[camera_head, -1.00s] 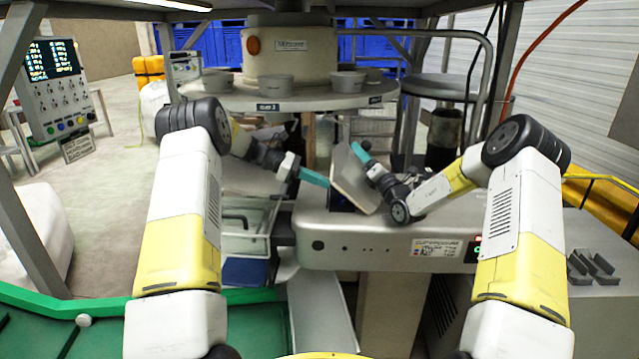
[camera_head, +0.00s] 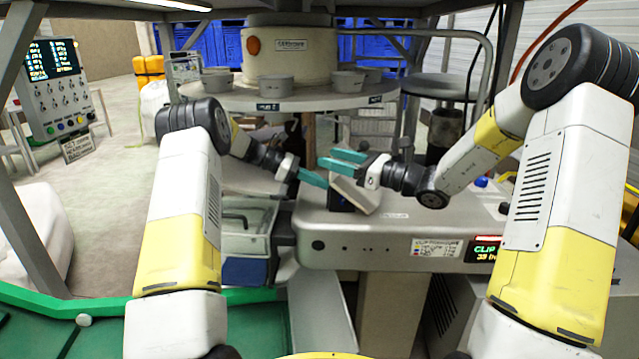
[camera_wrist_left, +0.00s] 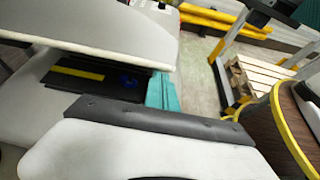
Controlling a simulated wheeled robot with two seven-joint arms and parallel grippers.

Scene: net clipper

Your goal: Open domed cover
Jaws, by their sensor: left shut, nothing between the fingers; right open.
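A pale cover panel (camera_head: 352,194) stands tilted on the grey clipping machine (camera_head: 345,232), with a dark gap under its left side. In the left wrist view a pale raised lid (camera_wrist_left: 120,32) hangs over a dark opening with a yellow strip (camera_wrist_left: 78,72). My left gripper (camera_head: 314,179) is shut and empty, its teal fingertips at the cover's left edge; contact cannot be told. Its teal fingers also show in the left wrist view (camera_wrist_left: 162,92). My right gripper (camera_head: 342,159) is open, its fingers pointing left above the cover and hiding its upper part.
A round table (camera_head: 300,97) with several grey bowls stands behind the machine. A clear bin (camera_head: 248,222) and a blue box (camera_head: 246,271) sit left of it. A lit display (camera_head: 486,249) and a blue button (camera_head: 481,182) are on its right. A green-edged surface (camera_head: 120,308) is at front left.

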